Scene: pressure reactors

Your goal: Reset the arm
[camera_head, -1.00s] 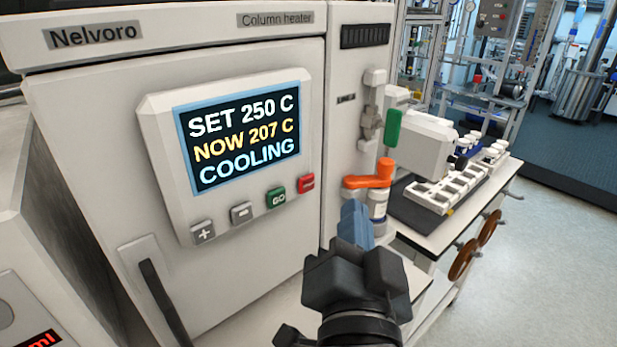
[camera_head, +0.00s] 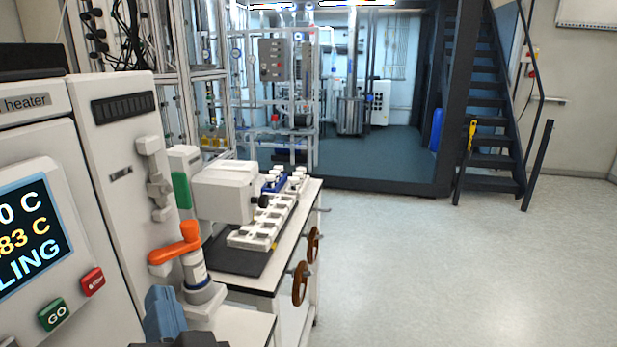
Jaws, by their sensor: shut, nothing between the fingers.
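My gripper (camera_head: 165,316) shows at the bottom left of the head view, its blue-grey fingers shut with nothing between them. Only the fingers and the top of the dark gripper body are in frame; the rest of my arm is cut off below. The fingers point up, in front of the white bench and just right of the column heater (camera_head: 110,180). They appear apart from the heater's buttons.
The heater's screen (camera_head: 25,235) is partly cut off. An orange-handled valve (camera_head: 175,250) stands just behind my gripper. Open floor (camera_head: 450,270) lies to the right, with stairs (camera_head: 490,120) at the back.

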